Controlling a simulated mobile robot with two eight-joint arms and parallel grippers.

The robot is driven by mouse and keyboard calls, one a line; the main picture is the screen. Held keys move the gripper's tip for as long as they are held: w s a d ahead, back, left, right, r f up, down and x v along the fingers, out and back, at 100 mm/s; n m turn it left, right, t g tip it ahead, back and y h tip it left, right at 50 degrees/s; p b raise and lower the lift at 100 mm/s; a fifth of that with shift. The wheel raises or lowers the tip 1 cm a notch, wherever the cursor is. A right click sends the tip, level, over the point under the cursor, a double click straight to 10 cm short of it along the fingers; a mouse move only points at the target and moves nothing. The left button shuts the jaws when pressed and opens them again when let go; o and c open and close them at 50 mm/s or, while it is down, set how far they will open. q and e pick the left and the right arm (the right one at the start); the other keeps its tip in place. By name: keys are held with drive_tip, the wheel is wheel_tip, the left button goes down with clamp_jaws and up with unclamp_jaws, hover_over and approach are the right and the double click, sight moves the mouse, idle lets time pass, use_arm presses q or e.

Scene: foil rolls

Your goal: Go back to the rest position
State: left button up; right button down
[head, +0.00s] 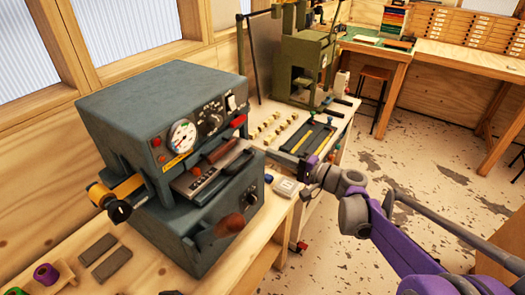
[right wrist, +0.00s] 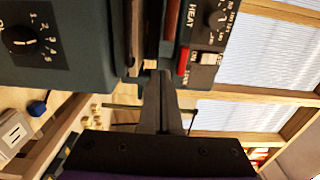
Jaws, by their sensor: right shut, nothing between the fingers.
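My right arm comes in from the right in the head view. Its purple and grey gripper (head: 277,156) is beside the right side of the dark green-grey foil machine (head: 160,95), above the bench edge. In the right wrist view the dark fingers (right wrist: 158,78) are shut together with nothing between them. They point at the gap between the machine's upper body (right wrist: 222,25) and lower body (right wrist: 60,40); whether they touch it I cannot tell. My left gripper is not in view.
A yellow roll (head: 127,186) with a black knob is on the machine's left side. A purple roll (head: 46,272) lies at the bottom left. A black tray (head: 309,137), small brass pieces and a green press (head: 304,65) stand behind. Open floor (head: 445,150) is at right.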

drive_tip(key=s+a+f+n+g+h, duration=0.1)
drive_tip(key=s+f+n+g+h, duration=0.25)
drive_tip(key=s, duration=0.65)
drive_tip(key=s+d+f+n+h, duration=0.1)
drive_tip(key=s+d+f+h, duration=0.2)
drive_tip(key=s, duration=0.4)
drive_tip(key=s+d+f+n+g+h, duration=0.1)
drive_tip(key=s+d+f+h, duration=0.3)
drive_tip(key=s, duration=0.4)
drive_tip(key=s+d+f+n+h, duration=0.1)
drive_tip(key=s+d+f+h, duration=0.3)
drive_tip(key=s+d+f, duration=0.1)
drive_tip(key=s+f, duration=0.1)
drive_tip(key=s, duration=0.1)
drive_tip(key=shift+s+d+f+n+g, duration=0.25)
drive_tip(key=shift+s+n+g, duration=0.1)
drive_tip(key=shift+s, duration=0.05)
